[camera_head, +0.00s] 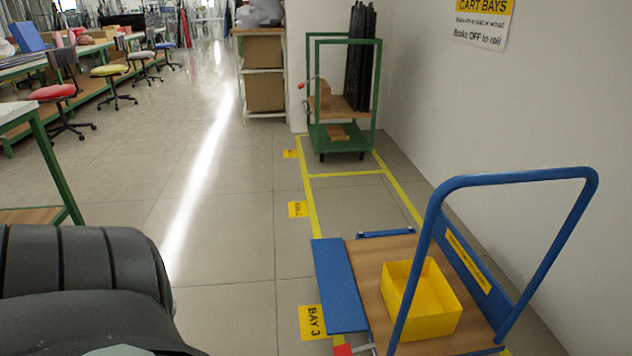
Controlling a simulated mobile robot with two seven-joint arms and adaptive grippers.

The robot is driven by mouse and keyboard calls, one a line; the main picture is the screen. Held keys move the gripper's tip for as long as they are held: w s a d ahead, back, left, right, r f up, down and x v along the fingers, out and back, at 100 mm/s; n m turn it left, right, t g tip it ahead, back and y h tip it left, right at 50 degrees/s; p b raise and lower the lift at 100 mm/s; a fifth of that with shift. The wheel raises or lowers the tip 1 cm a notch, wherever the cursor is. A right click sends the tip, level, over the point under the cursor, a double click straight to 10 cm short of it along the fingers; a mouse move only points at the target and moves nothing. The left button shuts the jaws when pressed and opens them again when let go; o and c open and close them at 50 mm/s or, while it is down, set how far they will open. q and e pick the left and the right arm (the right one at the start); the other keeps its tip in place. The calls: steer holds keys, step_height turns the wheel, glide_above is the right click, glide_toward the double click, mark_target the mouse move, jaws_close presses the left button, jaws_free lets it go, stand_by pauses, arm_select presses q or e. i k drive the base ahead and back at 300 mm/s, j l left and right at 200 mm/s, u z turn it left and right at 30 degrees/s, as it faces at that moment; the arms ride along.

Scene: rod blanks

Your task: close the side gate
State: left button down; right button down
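A blue platform cart (490,178) with a wooden deck stands in the floor bay at the lower right. Its side gate seems to be the blue panel (340,287) along the deck's left edge. That panel looks lowered outward, away from the deck, though its exact angle is hard to tell. The opposite blue side wall (470,262) stands upright with a yellow strip. A yellow open box (421,300) sits on the deck. Neither of my grippers is in view.
A small red part (342,349) shows at the cart's lower left. A green cart (340,143) stands in the far bay. A white wall (480,110) runs along the right. Floor left of the yellow lines (312,215) is clear. A green-legged table (58,172) stands left.

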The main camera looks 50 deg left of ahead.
mark_target(342, 309)
steer(key=k+j, duration=0.1)
steer(key=j, duration=0.35)
steer(key=k+j+z, duration=0.15)
steer(key=j, duration=0.3)
steer(key=k+j, duration=0.1)
steer(key=j, duration=0.3)
steer(key=k+j+z, duration=0.1)
steer(key=j, duration=0.35)
steer(key=k+j, duration=0.15)
steer(key=j, duration=0.25)
steer(key=j+z, duration=0.05)
